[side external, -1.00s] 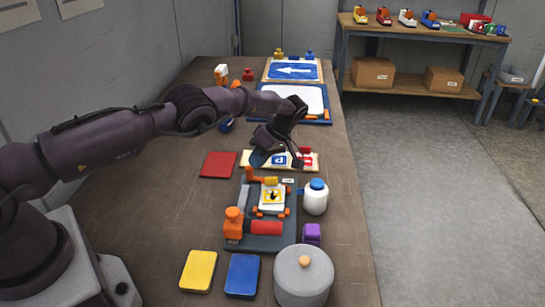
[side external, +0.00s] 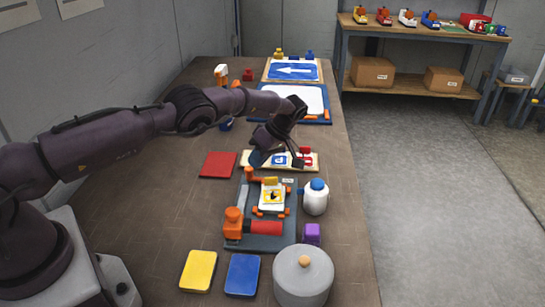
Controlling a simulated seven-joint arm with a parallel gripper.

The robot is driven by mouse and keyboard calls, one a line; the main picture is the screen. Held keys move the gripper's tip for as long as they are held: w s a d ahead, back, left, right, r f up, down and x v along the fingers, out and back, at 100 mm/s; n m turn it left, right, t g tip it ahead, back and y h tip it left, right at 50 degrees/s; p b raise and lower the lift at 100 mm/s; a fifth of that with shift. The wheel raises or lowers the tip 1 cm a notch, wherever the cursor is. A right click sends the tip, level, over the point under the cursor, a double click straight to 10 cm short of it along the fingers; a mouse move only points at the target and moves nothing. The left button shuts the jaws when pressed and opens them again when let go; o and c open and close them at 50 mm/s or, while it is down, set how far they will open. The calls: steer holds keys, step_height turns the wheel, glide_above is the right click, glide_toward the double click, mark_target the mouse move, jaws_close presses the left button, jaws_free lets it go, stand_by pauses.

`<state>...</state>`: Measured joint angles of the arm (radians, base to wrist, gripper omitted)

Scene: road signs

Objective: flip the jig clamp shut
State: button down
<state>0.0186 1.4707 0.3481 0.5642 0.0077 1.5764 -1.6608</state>
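The jig (side external: 268,242) is a dark grey plate near the front of the table. It carries a white piece with a yellow pictogram (side external: 272,197), orange stops, an orange clamp block (side external: 234,221) with a red bar (side external: 265,228), and another orange part (side external: 252,174) at its far left corner. I cannot tell which orange part is the clamp's moving arm, or whether it is open. My gripper (side external: 277,160) points down over the pale sign board (side external: 248,160), just beyond the jig. Its fingertips are small and partly dark against the board, and I see nothing clearly held.
A white bottle with a blue cap (side external: 315,198) and a purple block (side external: 312,234) stand right of the jig. A grey lidded pot (side external: 303,276) is in front. Yellow (side external: 198,271), blue (side external: 242,275) and red (side external: 218,164) pads lie leftward. The table's left middle is clear.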

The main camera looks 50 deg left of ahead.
steer(key=shift+s+a+f, duration=0.15)
steer(key=shift+a, duration=0.15)
steer(key=shift+v, duration=1.45)
step_height(320, 180, up, 7)
steer(key=shift+w+d+r, duration=0.2)
steer(key=shift+d+r, duration=0.05)
steer(key=shift+d, duration=0.05)
